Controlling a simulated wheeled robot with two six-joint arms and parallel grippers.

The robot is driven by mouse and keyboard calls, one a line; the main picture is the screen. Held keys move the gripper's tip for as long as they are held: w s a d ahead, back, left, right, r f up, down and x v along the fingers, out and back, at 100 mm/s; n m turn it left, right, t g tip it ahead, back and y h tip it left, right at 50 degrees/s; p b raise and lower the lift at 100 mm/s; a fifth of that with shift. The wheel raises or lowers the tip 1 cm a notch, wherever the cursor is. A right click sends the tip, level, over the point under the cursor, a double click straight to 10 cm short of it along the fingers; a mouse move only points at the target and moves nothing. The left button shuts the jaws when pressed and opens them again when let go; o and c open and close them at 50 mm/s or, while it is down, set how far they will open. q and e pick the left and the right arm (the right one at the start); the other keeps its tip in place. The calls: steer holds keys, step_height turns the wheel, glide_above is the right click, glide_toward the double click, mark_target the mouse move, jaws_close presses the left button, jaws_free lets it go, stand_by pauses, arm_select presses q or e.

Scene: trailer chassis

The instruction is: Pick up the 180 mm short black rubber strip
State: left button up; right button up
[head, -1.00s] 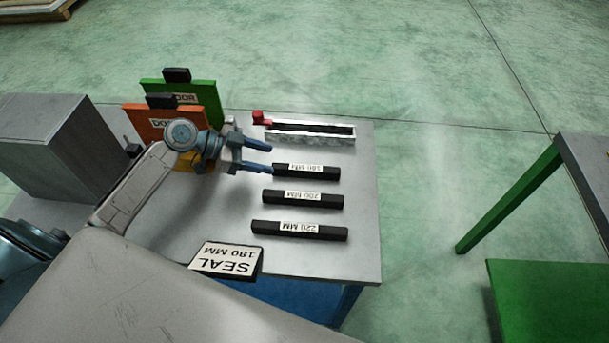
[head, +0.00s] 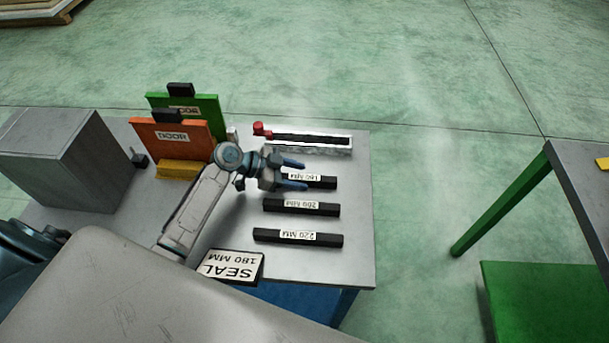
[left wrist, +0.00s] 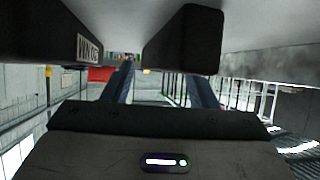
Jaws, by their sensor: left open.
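The short black rubber strip with the 180 MM label (head: 325,182) lies on the grey table, the farthest of three labelled strips. My left gripper (head: 299,174) is open and empty, with its fingers over the strip's left part and hiding some of it. I cannot tell the height between them. In the left wrist view, the two fingers (left wrist: 161,88) are apart, and two dark bar shapes show above them, one with a partly readable label. My right gripper is not in view.
The 200 MM strip (head: 325,209) and 220 MM strip (head: 328,241) lie nearer. A grey channel (head: 342,150) with a red end lies behind. Orange (head: 150,143) and green (head: 213,108) door panels stand left.

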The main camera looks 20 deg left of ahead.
arm_select(q)
steer(key=shift+w+d+f, duration=0.15)
steer(key=shift+d+f, duration=0.15)
steer(key=shift+d, duration=0.1)
jaws_close()
steer(key=shift+r, duration=0.1)
